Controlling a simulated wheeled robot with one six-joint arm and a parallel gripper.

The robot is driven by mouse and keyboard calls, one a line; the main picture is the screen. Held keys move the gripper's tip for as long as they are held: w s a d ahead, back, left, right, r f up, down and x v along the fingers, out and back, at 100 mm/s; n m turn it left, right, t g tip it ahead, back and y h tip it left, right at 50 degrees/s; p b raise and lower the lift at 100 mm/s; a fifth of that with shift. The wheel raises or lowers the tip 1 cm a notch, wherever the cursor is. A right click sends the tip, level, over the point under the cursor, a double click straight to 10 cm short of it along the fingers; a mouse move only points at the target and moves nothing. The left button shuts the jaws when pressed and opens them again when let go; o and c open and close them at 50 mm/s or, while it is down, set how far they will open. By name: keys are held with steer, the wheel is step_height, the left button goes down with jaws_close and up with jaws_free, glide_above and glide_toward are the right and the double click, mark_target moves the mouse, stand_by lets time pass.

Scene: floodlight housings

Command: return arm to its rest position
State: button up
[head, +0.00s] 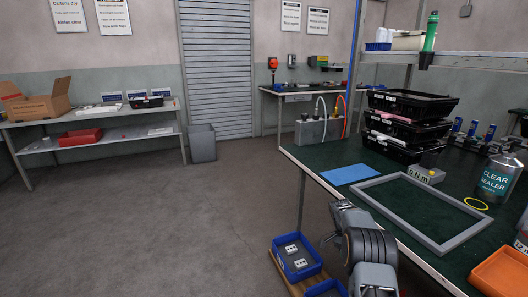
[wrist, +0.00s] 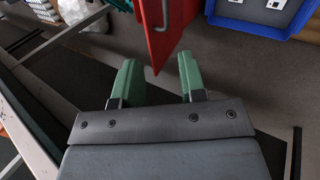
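My gripper (wrist: 157,85) shows in the wrist view with two green fingers spread apart. Nothing is held between them. Beyond the fingertips hangs the corner of a red panel with a grey handle (wrist: 160,30); I cannot tell how far it is from the fingers. In the head view my arm (head: 365,245) shows at the bottom, beside the front edge of the green-topped workbench (head: 335,170). The gripper itself is hidden in that view.
Blue bins (head: 297,258) stand low beside my arm. A grey frame (head: 420,213), black trays (head: 405,130), a sealer can (head: 500,177) and an orange tray (head: 502,272) are on the workbench. The floor at left is clear.

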steer(key=s+a+r+n+t+p, duration=0.1)
steer(key=s+a+r+n+p, duration=0.2)
steer(key=r, duration=0.6)
steer(key=s+a+r+n+t+p, duration=0.1)
steer(key=s+a+r+t+p, duration=0.2)
steer(key=r, duration=0.6)
steer(key=s+a+r+n+p, duration=0.15)
steer(key=a+r+p, duration=0.3)
steer(key=r, duration=0.45)
steer(key=s+a+r+n+t+y+p, duration=0.1)
steer(key=s+a+r+n+t+p, duration=0.1)
steer(key=s+r+p, duration=0.4)
steer(key=s+a+r+n+t+y+p, duration=0.1)
steer(key=s+a+r+n+t+p, duration=0.2)
steer(key=s+a+r+n+p, duration=0.2)
steer(key=s+r+n+p, duration=0.1)
steer(key=s+r, duration=0.2)
steer(key=s, duration=0.3)
steer(key=shift+s+a+r, duration=0.15)
steer(key=shift+a+r, duration=0.05)
steer(key=shift+a, duration=0.1)
steer(key=shift+a, duration=0.15)
